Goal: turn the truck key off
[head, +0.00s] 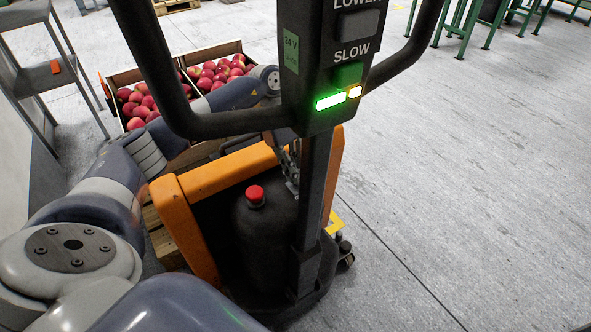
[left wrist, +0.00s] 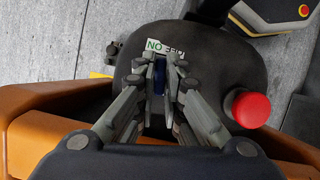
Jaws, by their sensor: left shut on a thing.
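The truck (head: 178,214) is orange and black, with a dark handle column (head: 316,185) in front of me. In the left wrist view, my left gripper (left wrist: 157,62) is shut on the blue key (left wrist: 159,78) on top of the truck's black housing (left wrist: 200,48). A small white label (left wrist: 165,46) with lettering sits just beyond the fingertips, partly covered by them. My right gripper is not in view.
A red emergency button (head: 255,195) stands on the housing beside the left fingers; it also shows in the left wrist view (left wrist: 251,109). Crates of red apples (head: 208,142) stand behind the truck. A rack (head: 50,77) is at the left. Floor on the right is clear.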

